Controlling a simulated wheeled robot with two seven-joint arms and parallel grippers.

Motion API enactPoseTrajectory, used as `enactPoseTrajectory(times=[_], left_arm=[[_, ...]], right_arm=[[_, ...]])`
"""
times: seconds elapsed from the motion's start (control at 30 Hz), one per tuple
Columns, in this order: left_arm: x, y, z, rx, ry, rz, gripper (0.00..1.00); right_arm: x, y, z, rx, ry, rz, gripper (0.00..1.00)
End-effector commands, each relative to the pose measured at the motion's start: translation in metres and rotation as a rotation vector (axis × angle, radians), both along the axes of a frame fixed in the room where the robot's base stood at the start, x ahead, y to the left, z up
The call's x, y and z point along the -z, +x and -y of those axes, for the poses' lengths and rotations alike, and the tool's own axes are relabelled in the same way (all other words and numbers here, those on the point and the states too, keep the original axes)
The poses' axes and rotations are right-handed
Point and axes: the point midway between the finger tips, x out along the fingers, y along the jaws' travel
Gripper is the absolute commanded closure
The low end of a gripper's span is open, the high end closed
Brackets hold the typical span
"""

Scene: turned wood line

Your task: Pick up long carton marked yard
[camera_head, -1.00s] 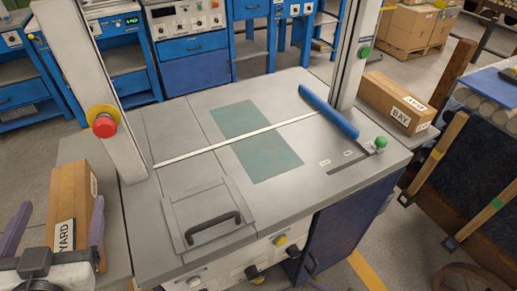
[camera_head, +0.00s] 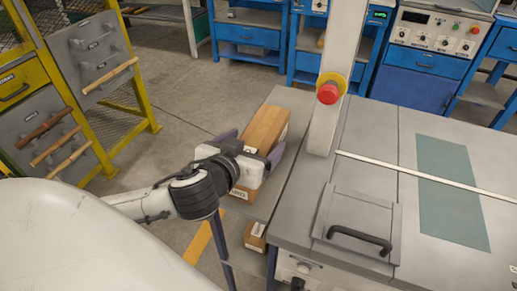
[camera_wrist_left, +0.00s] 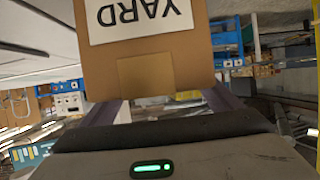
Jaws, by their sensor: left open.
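The long brown carton (camera_head: 267,127) lies on the grey side shelf left of the machine in the head view. In the left wrist view the carton (camera_wrist_left: 150,65) fills the upper middle, with its white YARD label (camera_wrist_left: 140,18) upside down. My left gripper (camera_head: 252,146) is open at the carton's near end, with one finger on each side of it. In the wrist view the left gripper (camera_wrist_left: 168,105) has its fingers near the carton's two sides; I cannot tell whether they touch. The gripper hides part of the carton's near end. My right gripper is out of view.
A grey machine top (camera_head: 375,130) with a black handle (camera_head: 359,240) and a post with a red button (camera_head: 328,92) stands right of the carton. A smaller carton (camera_head: 256,236) sits lower down below the shelf. A yellow rack (camera_head: 75,90) stands at the left.

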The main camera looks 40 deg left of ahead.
Motion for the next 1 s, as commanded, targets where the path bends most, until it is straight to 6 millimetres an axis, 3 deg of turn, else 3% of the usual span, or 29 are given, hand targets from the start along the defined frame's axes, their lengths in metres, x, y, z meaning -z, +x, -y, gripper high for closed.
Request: enactPoseTrajectory(times=[0.17, 0.43, 0.8, 1.0], left_arm=[[0.008, 0.021, -0.005, -0.001, 0.002, 0.001, 0.16], [0.01, 0.024, -0.005, 0.001, 0.0, 0.0, 0.16], [0.01, 0.024, -0.005, 0.001, 0.0, 0.0, 0.76], [0.007, 0.025, -0.005, 0.001, 0.001, 0.006, 0.77]], right_arm=[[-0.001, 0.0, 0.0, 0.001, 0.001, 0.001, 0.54], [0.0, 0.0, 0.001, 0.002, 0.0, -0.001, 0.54], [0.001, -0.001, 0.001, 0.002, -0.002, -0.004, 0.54], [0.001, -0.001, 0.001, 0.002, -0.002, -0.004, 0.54]])
